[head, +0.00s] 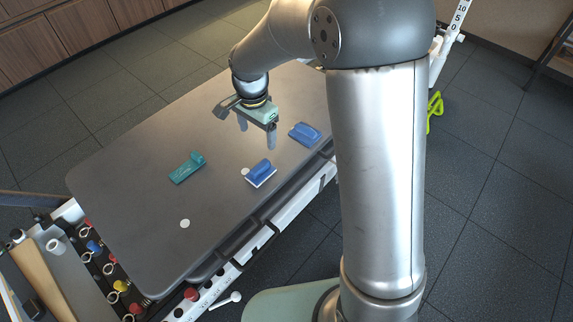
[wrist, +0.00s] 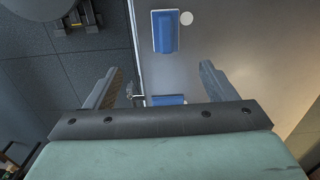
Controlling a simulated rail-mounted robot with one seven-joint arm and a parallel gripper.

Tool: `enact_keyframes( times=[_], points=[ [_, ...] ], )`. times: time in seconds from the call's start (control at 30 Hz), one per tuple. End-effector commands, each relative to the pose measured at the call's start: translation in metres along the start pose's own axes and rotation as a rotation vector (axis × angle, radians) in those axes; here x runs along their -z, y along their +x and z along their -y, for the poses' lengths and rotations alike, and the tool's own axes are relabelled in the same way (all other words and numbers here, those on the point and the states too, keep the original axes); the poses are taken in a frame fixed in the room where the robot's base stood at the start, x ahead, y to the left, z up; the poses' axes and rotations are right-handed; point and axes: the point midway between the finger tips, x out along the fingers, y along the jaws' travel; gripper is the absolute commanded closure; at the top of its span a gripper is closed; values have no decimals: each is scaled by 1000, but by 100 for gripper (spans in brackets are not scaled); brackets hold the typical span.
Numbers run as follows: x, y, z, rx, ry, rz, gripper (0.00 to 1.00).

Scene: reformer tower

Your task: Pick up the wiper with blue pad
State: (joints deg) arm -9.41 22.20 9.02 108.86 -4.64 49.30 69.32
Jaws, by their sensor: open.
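The wiper with the blue pad (head: 304,133) lies on the grey tabletop (head: 130,205), near its front edge, right of my gripper in the head view. A second blue wiper (head: 261,173) with a whitish pad lies nearer the front middle; it also shows at the top of the wrist view (wrist: 165,32). A teal wiper (head: 187,168) lies further left. My gripper (head: 256,138) is open and empty, fingers pointing down above the tabletop. In the wrist view a partly hidden blue wiper (wrist: 167,100) shows behind the gripper body, between the fingers (wrist: 158,80).
A white disc (head: 245,171) sits beside the whitish-pad wiper, another (head: 185,224) at the front left. A rail with holes (head: 240,260) runs along the table's front edge. Coloured knobs (head: 120,286) line the left end. The tabletop's far left is clear.

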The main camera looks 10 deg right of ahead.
Motion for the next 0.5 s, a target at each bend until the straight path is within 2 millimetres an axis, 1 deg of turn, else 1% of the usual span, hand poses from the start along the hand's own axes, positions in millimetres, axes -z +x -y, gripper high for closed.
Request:
enact_keyframes(
  times=[0.03, 0.17, 0.5],
  points=[
    [-1, 8, 5, 1, 12, 2, 22],
    [0, 24, 7, -1, 25, 3, 22],
    [-1, 97, 6, -3, 25, 4, 22]
  ],
)
